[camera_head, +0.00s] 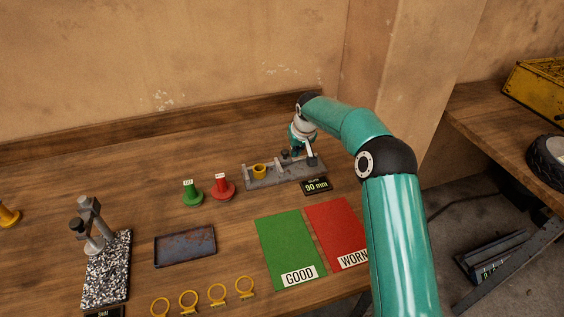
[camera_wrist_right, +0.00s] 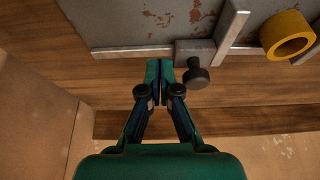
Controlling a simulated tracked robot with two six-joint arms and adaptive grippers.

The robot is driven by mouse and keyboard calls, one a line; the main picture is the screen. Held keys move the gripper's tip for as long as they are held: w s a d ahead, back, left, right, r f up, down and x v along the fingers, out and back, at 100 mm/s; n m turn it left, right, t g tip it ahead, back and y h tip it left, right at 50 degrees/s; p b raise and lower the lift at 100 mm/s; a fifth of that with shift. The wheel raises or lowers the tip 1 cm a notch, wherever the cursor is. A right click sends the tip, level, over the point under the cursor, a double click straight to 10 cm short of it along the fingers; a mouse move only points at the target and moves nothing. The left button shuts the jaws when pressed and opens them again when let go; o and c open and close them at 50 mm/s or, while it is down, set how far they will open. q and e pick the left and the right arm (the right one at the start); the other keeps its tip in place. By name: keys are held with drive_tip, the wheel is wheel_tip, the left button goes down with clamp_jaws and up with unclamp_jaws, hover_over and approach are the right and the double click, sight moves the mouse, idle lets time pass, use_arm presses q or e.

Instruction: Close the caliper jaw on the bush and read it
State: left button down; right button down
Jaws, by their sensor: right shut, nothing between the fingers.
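The caliper is a grey, rust-marked plate (camera_head: 285,178) at the back of the bench. A yellow ring-shaped bush (camera_head: 260,171) stands near its left end; it also shows at the right of the right wrist view (camera_wrist_right: 288,36). The grey jaw bar (camera_wrist_right: 231,32) stands apart from the bush, with a clear gap. A dark knob (camera_wrist_right: 196,75) sits beside the jaw's block. My right gripper (camera_wrist_right: 160,66) is shut and empty, just left of the knob in the wrist view. The readout (camera_head: 316,186) shows 90 mm. My left gripper is out of view.
Green (camera_head: 192,193) and red (camera_head: 222,187) pieces stand left of the caliper. A green GOOD mat (camera_head: 287,247) and red WORN mat (camera_head: 335,228) lie in front. A dark tray (camera_head: 185,246), several yellow rings (camera_head: 217,294) and a gauge stand (camera_head: 107,267) are left.

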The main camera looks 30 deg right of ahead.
sight(283, 153)
drive_tip(key=shift+w+a, duration=0.1)
drive_tip(key=shift+a, duration=0.3)
drive_tip(key=shift+w+a+b, duration=0.2)
drive_tip(key=shift+a, duration=0.6)
drive_tip(key=shift+w+a+b, duration=0.15)
drive_tip(key=shift+a, duration=0.8)
drive_tip(key=shift+w+a, duration=0.25)
drive_tip(key=shift+a, duration=0.6)
drive_tip(key=shift+d, duration=0.15)
drive_tip(key=shift+s+d, duration=0.1)
drive_tip(key=shift+d, duration=0.25)
drive_tip(key=shift+r, duration=0.15)
drive_tip(key=shift+r+p, duration=2.65)
drive_tip(key=shift+r, duration=0.8)
